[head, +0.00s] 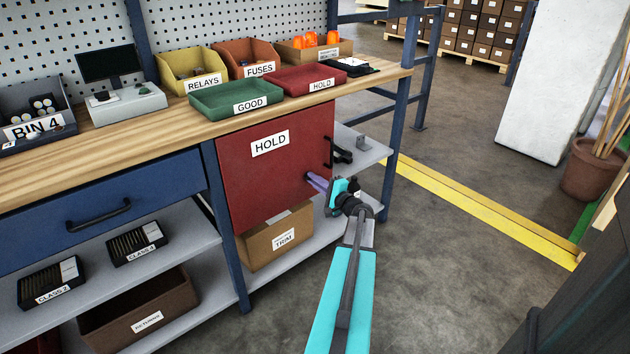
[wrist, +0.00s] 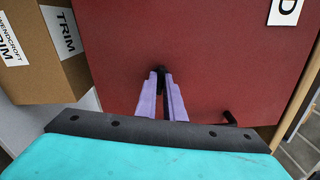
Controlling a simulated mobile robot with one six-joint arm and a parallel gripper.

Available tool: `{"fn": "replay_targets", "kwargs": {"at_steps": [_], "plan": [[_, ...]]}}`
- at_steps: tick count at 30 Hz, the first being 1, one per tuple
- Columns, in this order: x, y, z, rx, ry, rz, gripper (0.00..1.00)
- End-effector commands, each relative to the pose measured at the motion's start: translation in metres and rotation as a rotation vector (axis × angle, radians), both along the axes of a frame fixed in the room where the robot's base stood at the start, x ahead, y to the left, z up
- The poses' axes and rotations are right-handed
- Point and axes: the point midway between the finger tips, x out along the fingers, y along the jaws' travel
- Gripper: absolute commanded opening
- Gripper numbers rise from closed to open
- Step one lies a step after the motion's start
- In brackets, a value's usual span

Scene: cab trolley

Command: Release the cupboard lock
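The cupboard has a red door (head: 262,165) marked HOLD, and it looks closed. Its black bar handle (head: 328,152) is near the door's right edge; it also shows in the wrist view (wrist: 230,118). My gripper (head: 313,180) reaches the door's lower right part, below the handle. In the wrist view my purple fingers (wrist: 161,84) stand close together on both sides of a small black lock piece (wrist: 160,73) on the door face. They appear shut on it. The fingers hide most of the lock, so its turn cannot be told.
A TRIM box (head: 275,238) stands on the lower shelf under the cupboard; it shows close by in the wrist view (wrist: 35,50). Green (head: 235,93) and red trays are on the bench top. A bench leg (head: 398,140) stands right of the cupboard.

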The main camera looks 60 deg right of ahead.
Motion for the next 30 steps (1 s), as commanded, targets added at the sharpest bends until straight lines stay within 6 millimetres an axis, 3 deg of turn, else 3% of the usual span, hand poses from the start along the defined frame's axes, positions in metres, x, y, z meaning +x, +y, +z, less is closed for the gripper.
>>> {"fn": "replay_targets", "kwargs": {"at_steps": [30], "plan": [[-0.0009,-0.0004,-0.0021,-0.194,0.065,-0.001,0.0]]}}
